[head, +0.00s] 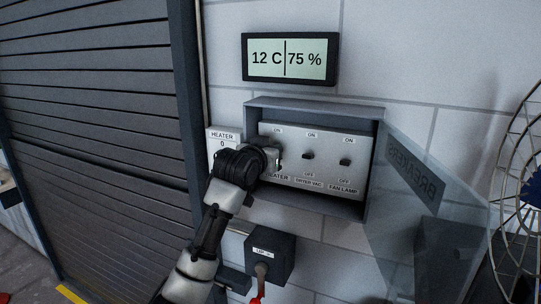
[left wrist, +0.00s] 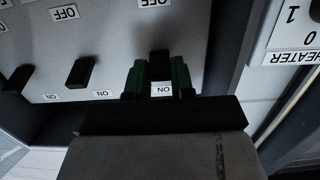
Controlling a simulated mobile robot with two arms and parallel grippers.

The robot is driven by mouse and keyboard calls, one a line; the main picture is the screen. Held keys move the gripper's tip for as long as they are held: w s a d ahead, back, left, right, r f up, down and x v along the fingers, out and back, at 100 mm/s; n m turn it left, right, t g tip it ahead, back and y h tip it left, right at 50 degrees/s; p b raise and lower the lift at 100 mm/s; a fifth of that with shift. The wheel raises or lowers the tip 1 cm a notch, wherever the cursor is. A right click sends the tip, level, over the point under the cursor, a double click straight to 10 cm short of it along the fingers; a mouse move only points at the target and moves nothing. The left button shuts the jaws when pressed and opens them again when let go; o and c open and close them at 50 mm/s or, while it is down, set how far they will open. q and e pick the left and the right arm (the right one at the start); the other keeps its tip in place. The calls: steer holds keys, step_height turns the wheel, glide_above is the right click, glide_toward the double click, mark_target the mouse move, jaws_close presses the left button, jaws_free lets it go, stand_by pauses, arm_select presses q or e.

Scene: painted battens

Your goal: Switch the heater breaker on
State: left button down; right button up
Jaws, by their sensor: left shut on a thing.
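The grey breaker box (head: 315,104) is on the wall with its clear door swung open to the right. My left gripper (head: 271,156) is at the leftmost breaker, over the HEATER label, and largely hides it in the head view. In the left wrist view, which is upside down, the green-tipped fingers of my left gripper (left wrist: 160,78) are shut on the black heater breaker lever (left wrist: 160,63). One finger is on each side. An ON label shows between them. I cannot tell whether the lever is on or off. My right gripper is not in view.
The dryer/vac lever (head: 308,155) and fan/lamp lever (head: 345,162) are beside it. A HEATER plate (head: 222,135) is left of the box. A display (head: 290,59) above reads 12 C, 75 %. A red-handled switch box (head: 270,254) is below; a fan (head: 522,180) stands right.

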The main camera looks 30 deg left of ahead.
arm_select(q)
steer(key=shift+w+r+g, duration=0.1)
steer(key=shift+r+g, duration=0.05)
steer(key=shift+g, duration=0.35)
steer(key=c, duration=1)
jaws_free()
steer(key=shift+o, duration=0.2)
steer(key=b+v, duration=0.4)
steer(key=v, duration=0.6)
steer(key=shift+s+b, duration=0.4)
steer(key=shift+r, duration=0.15)
